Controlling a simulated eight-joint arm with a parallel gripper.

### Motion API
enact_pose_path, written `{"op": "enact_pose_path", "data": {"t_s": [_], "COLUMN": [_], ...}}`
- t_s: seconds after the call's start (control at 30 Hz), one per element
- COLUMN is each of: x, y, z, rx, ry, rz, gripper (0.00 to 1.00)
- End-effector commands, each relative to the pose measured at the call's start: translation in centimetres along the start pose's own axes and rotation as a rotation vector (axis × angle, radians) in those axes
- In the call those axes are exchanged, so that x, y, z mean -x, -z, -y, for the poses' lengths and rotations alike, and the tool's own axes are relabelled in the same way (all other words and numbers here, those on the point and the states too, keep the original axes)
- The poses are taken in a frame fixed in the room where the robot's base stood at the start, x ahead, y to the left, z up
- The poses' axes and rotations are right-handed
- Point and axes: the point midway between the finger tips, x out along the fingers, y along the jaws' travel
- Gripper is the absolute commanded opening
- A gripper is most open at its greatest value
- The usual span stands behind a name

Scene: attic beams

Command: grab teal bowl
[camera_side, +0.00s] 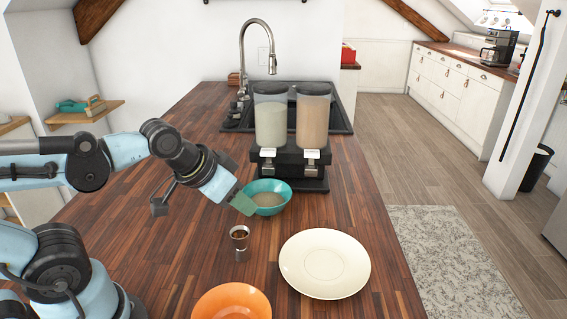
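The teal bowl (277,190) stands upright on the wooden counter, just in front of the left side of a dispenser. Some light brown contents show inside it. My gripper (243,204) reaches in from the left, and its green tip overlaps the bowl's left rim in this view. I cannot tell whether it touches the bowl or is only in front of it. Only one green finger shape shows clearly, so the gap between the fingers is hidden. The bowl's left edge is partly covered by the tip.
A dispenser with two clear hoppers (290,120) stands behind the bowl. A small metal cup (239,243) is in front of it. A cream plate (325,264) and an orange bowl (231,301) are nearer. The sink with a tall faucet (270,62) is behind.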

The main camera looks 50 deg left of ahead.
Motion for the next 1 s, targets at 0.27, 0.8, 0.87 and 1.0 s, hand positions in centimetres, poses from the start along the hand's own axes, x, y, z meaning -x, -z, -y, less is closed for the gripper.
{"op": "enact_pose_path", "data": {"t_s": [0.27,0.8,0.87,1.0], "x": [-0.1,-2.1,-2.4,-3.1], "y": [0.1,1.9,2.1,2.3], "z": [0.3,6.5,7.3,9.3], "rx": [-0.039,-0.859,-0.960,-1.198], "ry": [0.003,-0.051,-0.065,-0.096], "rz": [0.006,0.085,0.086,0.081], "gripper": [0.35,0.35,0.35,0.35]}}
